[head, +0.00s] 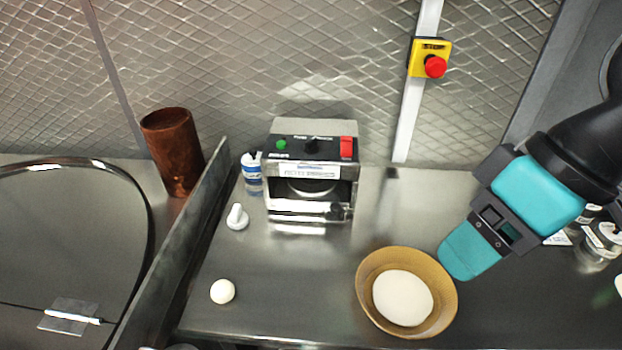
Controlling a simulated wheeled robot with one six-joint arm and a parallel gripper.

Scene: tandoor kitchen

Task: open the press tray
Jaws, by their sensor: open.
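The press (313,142) is a box-shaped steel machine standing on the counter against the back wall. It has a green button, a dark knob and a red switch on its upper panel. A dark round plate shows in its front opening. The press tray (290,208) shows as a bright metal edge low at the front, about level with the housing, with a dark fitting at its right end. My gripper (466,254), teal and black, is open and empty. It is to the right of the press, clear of it, close by the bowl's right rim in the picture.
A tan bowl (367,308) holding white dough stands front right of the press. A dough ball (222,291), a small white object (237,217) and a blue-white bottle (252,172) are to the left. A steel divider (185,235) borders the counter. The counter directly before the press is clear.

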